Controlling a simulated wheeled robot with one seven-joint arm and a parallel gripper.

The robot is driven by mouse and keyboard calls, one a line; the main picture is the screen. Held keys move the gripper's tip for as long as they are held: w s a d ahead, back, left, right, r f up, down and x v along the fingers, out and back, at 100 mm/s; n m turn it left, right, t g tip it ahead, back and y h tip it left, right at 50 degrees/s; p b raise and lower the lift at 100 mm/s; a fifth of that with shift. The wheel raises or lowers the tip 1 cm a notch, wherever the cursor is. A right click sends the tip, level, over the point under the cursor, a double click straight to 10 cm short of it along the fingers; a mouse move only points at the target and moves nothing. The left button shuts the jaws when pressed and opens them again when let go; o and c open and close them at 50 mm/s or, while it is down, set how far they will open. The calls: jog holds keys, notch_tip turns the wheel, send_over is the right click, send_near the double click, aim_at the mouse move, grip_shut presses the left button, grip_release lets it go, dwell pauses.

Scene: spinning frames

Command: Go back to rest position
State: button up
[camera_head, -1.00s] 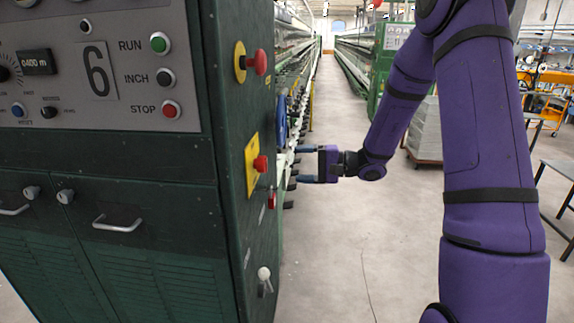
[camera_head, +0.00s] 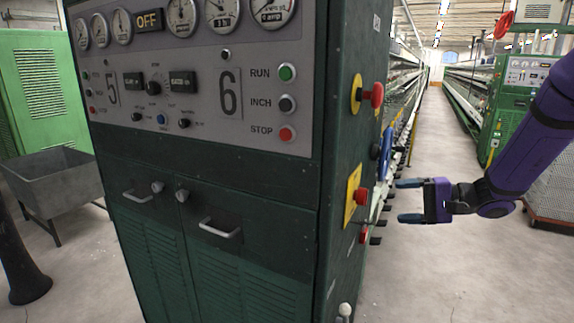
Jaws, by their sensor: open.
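My gripper (camera_head: 410,202) is at the right of the head view, at the end of my purple arm, which comes in from the right edge. Its two blue fingers point left and are spread apart with nothing between them. It is beside the right side of the dark green machine cabinet (camera_head: 265,185), in front of the row of spindles. A blue wheel-like part (camera_head: 387,150) on the machine is just up and left of the fingers. I cannot tell whether the fingers touch anything, but they look clear.
The cabinet panel has gauges and RUN, INCH and STOP buttons. Red knobs (camera_head: 376,95) stick out of its side. A grey trough (camera_head: 55,178) and a green cabinet (camera_head: 45,85) stand left. The aisle floor (camera_head: 432,130) is free, with another green machine (camera_head: 510,100) beyond it.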

jog(key=s+a+r+n+g+h, duration=0.2)
jog(key=s+a+r+h, duration=0.1)
jog(key=s, duration=0.5)
jog(key=s+a+r+n+g+h, duration=0.2)
jog(key=s+r+g+h, duration=0.15)
jog(key=s, duration=0.35)
jog(key=s+d+r+t+h, duration=0.2)
jog(key=s+d+h, duration=0.1)
jog(key=s, duration=0.3)
jog(key=s+d+r+n+t+h, duration=0.1)
jog(key=s+d+r+t+h, duration=0.1)
jog(key=s+h, duration=0.3)
jog(key=shift+s+d+r+n+t, duration=0.3)
jog(key=shift+s+d+r+t, duration=0.1)
jog(key=shift+s+r+t, duration=0.35)
jog(key=shift+s+f, duration=0.1)
